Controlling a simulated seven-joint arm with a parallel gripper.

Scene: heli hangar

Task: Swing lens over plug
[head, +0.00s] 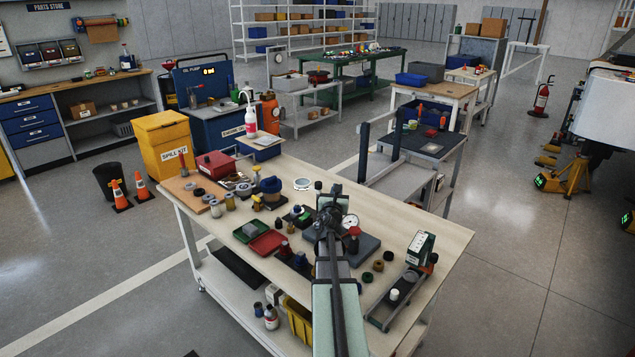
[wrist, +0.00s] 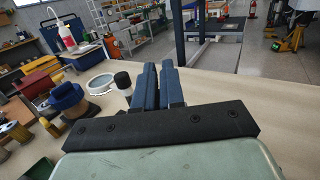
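A pale round ring with a clear middle, which looks like the lens (head: 303,184), lies beyond my gripper on the bench. In the wrist view the lens (wrist: 100,83) is left of the fingers, beside a white post with a black knob (wrist: 122,82). I cannot tell which small part is the plug. My gripper (head: 332,192) is over the middle of the bench. In the wrist view its two blue-grey fingers (wrist: 158,82) are close together, with nothing visible between them. The lens and post are apart from the fingers. My arm hides part of the bench.
A blue-topped spool (wrist: 68,97) stands left of the fingers. A red tray (head: 268,243), a dial gauge (head: 350,221) and a boxed instrument (head: 420,248) stand around my arm. Several small parts crowd the bench's left side.

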